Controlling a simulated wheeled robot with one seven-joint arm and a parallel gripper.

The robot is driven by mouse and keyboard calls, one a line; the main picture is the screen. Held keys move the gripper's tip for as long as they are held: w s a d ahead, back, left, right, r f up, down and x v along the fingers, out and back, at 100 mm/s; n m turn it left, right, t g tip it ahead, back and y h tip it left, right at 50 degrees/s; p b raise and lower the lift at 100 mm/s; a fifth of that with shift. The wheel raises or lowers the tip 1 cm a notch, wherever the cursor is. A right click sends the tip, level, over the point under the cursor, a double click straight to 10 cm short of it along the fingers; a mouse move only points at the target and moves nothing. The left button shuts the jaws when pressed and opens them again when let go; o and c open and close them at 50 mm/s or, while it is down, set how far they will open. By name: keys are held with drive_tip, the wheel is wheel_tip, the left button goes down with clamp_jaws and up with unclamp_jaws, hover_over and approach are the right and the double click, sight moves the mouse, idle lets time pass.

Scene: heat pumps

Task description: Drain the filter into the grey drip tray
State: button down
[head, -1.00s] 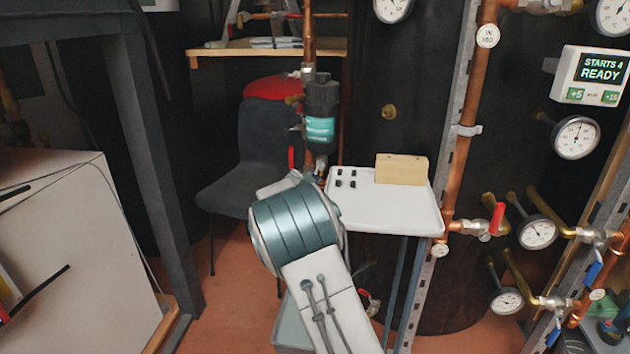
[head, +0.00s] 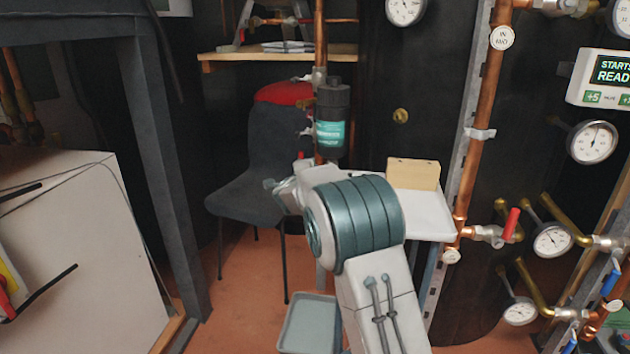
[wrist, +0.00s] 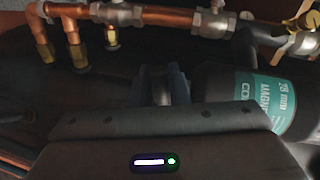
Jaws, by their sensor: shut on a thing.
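The filter (head: 331,125) is a dark canister with a teal label, upright on a copper pipe in the head view. It also shows at the right of the wrist view (wrist: 262,100), lying sideways in the picture. The grey drip tray (head: 309,322) is on the floor below, partly hidden by my arm. My gripper (wrist: 163,88) is beside the filter's dark end in the wrist view, its fingers shut on a small dark part between them. That part is mostly hidden, and I cannot make out what it is.
A white shelf (head: 428,212) with a wooden block (head: 413,173) is behind my arm. A dark chair (head: 262,165) stands left of the filter. Copper pipes with gauges and a red-handled valve (head: 510,225) are on the right. Pipes with brass fittings (wrist: 120,14) cross the wrist view's top.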

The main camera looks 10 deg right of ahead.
drive_tip(key=shift+r+m+y+b, duration=0.3)
drive_tip(key=shift+r+m+b, duration=0.05)
drive_tip(key=shift+m, duration=0.45)
drive_tip(key=c, duration=1.4)
unclamp_jaws()
drive_tip(key=shift+c, duration=0.2)
drive_tip(key=shift+s+a, duration=0.1)
drive_tip(key=shift+s, duration=0.05)
drive_tip(key=p+v, duration=0.3)
drive_tip(key=v, duration=1)
drive_tip(key=shift+s, duration=0.3)
drive_tip(key=shift+a+r, duration=0.1)
drive_tip(key=shift+r, duration=0.05)
